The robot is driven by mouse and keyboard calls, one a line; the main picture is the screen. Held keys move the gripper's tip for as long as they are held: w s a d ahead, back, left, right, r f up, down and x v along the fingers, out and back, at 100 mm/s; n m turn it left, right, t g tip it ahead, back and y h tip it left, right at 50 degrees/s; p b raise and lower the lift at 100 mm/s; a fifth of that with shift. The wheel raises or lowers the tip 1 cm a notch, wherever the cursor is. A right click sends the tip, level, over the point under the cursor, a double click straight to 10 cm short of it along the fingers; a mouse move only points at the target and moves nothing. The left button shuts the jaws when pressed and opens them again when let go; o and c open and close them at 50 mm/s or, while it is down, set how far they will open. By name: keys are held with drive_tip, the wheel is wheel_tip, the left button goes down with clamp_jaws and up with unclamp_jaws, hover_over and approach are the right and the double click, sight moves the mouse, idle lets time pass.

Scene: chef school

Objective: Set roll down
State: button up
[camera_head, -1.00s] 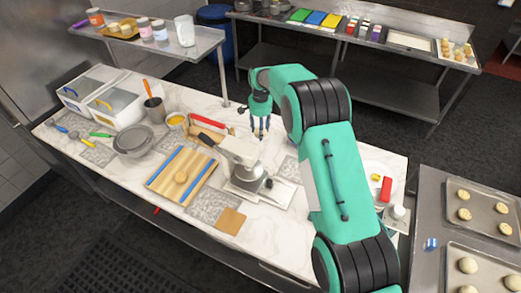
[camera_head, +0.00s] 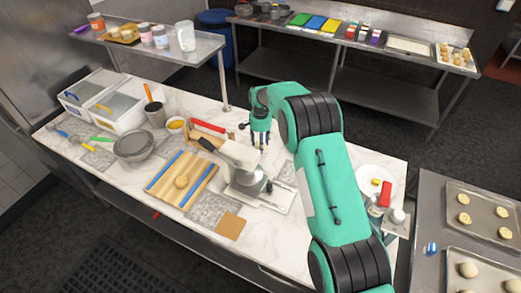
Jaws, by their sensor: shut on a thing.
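My gripper (camera_head: 260,141) points down over the marble worktop (camera_head: 270,228), just behind the white mixer-like machine (camera_head: 243,160). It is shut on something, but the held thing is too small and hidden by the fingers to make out. I cannot tell whether this is the roll that the task names. The gripper is apart from the board, to its right and farther back.
A red-handled item (camera_head: 208,125) lies left of my gripper. A grey bowl (camera_head: 134,144), white bins (camera_head: 116,107) and a cup (camera_head: 155,115) crowd the left. A white plate (camera_head: 366,175) stands right of my arm. Clear marble lies at the front right.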

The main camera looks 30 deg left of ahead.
drive_tip(key=shift+f, duration=0.1)
drive_tip(key=shift+f, duration=1.75)
drive_tip(key=shift+f, duration=0.2)
drive_tip(key=o, duration=1.1)
drive_tip(key=shift+r, duration=0.15)
wheel_tip(320, 180, up, 12)
drive_tip(key=shift+r+b, duration=0.1)
drive_tip(key=shift+b, duration=0.2)
